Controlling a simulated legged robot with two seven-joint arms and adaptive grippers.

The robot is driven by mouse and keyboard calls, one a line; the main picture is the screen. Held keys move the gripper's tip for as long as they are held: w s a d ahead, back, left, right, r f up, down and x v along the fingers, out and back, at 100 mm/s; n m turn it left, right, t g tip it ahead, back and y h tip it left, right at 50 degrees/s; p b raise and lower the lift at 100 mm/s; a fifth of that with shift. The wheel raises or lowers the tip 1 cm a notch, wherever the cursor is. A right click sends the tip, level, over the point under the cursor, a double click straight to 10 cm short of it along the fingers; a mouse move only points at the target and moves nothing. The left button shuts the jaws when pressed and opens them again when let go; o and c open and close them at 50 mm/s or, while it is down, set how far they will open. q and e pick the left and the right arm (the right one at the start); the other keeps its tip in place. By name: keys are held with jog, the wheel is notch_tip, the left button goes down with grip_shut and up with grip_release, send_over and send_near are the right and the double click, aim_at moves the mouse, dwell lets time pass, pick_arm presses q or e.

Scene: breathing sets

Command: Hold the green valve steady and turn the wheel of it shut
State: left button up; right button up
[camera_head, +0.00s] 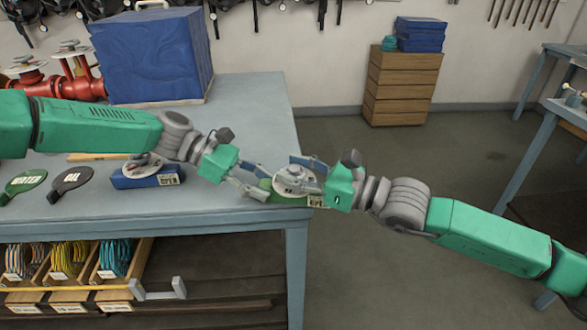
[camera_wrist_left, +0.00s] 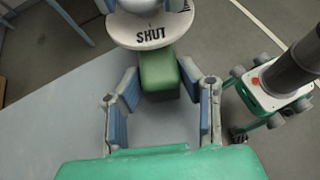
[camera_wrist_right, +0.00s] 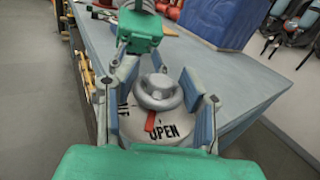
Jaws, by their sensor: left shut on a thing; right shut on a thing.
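The green valve (camera_head: 266,184) is near the right end of the table, with a pale round dial and a grey wheel (camera_wrist_right: 157,92) on top. My left gripper (camera_head: 258,182) is shut on its green body, which also shows between the fingers in the left wrist view (camera_wrist_left: 160,78). The dial's word SHUT faces that camera. My right gripper (camera_head: 306,174) comes from the right and is shut on the wheel. In the right wrist view, the red pointer (camera_wrist_right: 150,122) lies just left of the word OPEN on the dial. Fingers partly hide the valve in the head view.
A big blue box (camera_head: 150,55) and red pipework (camera_head: 80,75) stand behind. Open floor lies right of the table.

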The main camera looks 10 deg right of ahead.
jog(key=shift+s+a+r, duration=0.1)
jog(key=shift+r, duration=0.05)
dwell(0.6)
jog(key=o, duration=1.2)
jog(key=shift+o, duration=0.2)
jog(key=shift+s+d, duration=0.15)
jog(key=shift+d, duration=0.3)
jog(key=v, duration=1.1)
jog(key=shift+d, duration=0.1)
